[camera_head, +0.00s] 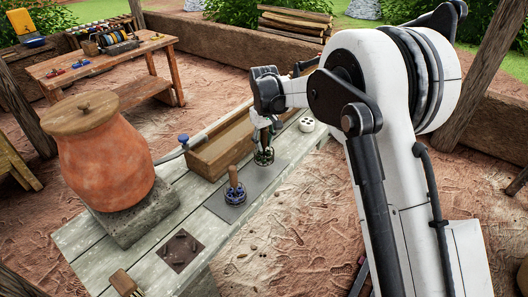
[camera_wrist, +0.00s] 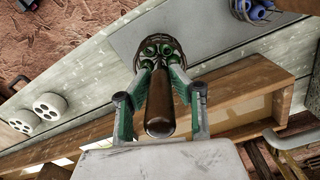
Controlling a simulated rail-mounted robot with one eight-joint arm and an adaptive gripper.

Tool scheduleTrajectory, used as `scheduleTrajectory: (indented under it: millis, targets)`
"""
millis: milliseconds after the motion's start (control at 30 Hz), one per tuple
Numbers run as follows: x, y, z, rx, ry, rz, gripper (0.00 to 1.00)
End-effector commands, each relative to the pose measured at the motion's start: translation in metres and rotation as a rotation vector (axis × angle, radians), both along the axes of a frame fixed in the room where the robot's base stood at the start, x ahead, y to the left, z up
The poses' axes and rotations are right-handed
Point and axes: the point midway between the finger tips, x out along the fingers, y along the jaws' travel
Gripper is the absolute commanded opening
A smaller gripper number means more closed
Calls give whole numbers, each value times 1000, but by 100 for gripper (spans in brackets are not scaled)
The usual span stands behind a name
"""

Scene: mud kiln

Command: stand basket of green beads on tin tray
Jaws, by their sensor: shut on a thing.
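The basket of green beads (camera_head: 264,157) is a small dark wire basket with an upright brown wooden handle. In the wrist view the green beads (camera_wrist: 160,48) show beyond the handle (camera_wrist: 160,105). My gripper (camera_head: 265,128) is shut on this handle, with one finger on each side in the wrist view (camera_wrist: 158,100). A flat grey sheet (camera_head: 218,205), which looks like the tin tray, lies on the plank table. The basket is at the sheet's far end; I cannot tell whether it touches. A similar basket of blue beads (camera_head: 235,193) stands on the sheet.
A long wooden trough (camera_head: 215,155) lies along the table behind the sheet. A large clay jar (camera_head: 100,155) stands on a stone block at left. A dark square plate (camera_head: 180,250) lies nearer. White holed cylinders (camera_wrist: 48,104) stand at the far end. Bare planks separate sheet and plate.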

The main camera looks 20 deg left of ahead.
Motion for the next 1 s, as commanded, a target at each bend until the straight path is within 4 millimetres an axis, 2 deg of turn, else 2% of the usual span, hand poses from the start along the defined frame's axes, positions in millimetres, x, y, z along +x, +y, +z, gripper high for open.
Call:
scheduleTrajectory:
  millis: [333,700,733,800,867,1000]
  targets:
    - [0,0,-36,0,0,-1,0]
    - [0,0,-41,0,0,-1,0]
    - [0,0,-41,0,0,-1,23]
    - [0,0,-40,0,0,-1,32]
    - [0,0,-40,0,0,-1,39]
    - [0,0,-40,0,0,-1,39]
